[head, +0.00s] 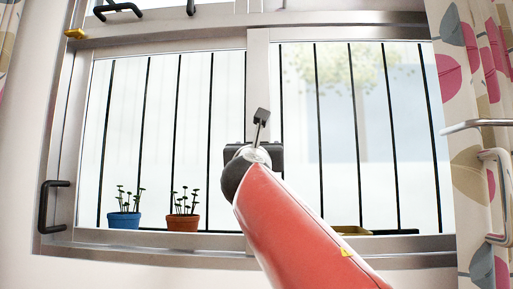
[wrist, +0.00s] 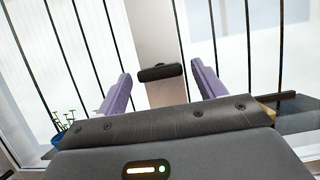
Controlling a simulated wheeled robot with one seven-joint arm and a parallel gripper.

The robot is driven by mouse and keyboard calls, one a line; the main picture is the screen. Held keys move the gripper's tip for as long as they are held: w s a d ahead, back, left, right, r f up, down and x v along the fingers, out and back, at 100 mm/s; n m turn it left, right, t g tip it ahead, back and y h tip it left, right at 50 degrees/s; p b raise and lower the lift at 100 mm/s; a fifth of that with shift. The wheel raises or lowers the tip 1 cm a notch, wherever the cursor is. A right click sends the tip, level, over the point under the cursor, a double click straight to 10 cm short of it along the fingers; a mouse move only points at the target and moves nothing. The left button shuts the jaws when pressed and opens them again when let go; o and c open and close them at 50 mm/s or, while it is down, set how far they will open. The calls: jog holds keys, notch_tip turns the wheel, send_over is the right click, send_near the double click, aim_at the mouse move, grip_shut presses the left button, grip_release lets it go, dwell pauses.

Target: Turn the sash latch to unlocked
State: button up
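A dark, rounded bar (wrist: 160,72), which looks like the sash latch, lies crosswise on the pale window stile (wrist: 155,30) in the wrist view. My gripper (wrist: 162,88) points at it with two purple fingers spread wide. The bar appears between the fingertips in the picture, with clear gaps on both sides; no contact shows. In the head view my gripper (head: 268,155) is a dark block at the end of my red arm, in front of the middle stile (head: 258,80). Its fingers are hidden there, and I cannot make out the latch behind it.
Black vertical bars (head: 318,120) stand behind both panes. A blue pot (head: 124,220) and an orange pot (head: 183,223) with plants stand lower left. A black handle (head: 52,206) is on the left frame. A patterned curtain (head: 470,130) and a metal handle (head: 497,195) are at right.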

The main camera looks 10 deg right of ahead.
jog(key=c, duration=0.8)
jog(key=shift+c, duration=0.2)
jog(key=shift+m, duration=0.5)
jog(key=m+h, duration=0.1)
jog(key=m, duration=0.1)
jog(key=m+g+h, duration=0.1)
jog(key=m+h, duration=0.1)
jog(key=m, duration=0.1)
jog(key=shift+w+a+m+g, duration=0.1)
jog(key=shift+a+m+g, duration=0.15)
jog(key=shift+m+g, duration=0.05)
jog(key=m, duration=0.2)
jog(key=m+g+h+p, duration=0.1)
jog(key=m, duration=0.1)
jog(key=m+g+p, duration=0.1)
jog(key=m, duration=0.1)
jog(key=shift+a+r+h, duration=0.15)
jog(key=shift+r+h, duration=0.15)
jog(key=shift+h, duration=0.1)
jog(key=m+g+p, duration=0.2)
jog(key=m, duration=0.2)
jog(key=m+g+p, duration=0.1)
jog(key=m+g, duration=0.1)
jog(key=m, duration=0.3)
jog(key=shift+w+a+m+p, duration=0.1)
jog(key=shift+m+p, duration=0.2)
jog(key=shift+p, duration=0.05)
jog(key=shift+r, duration=0.1)
jog(key=o, duration=1)
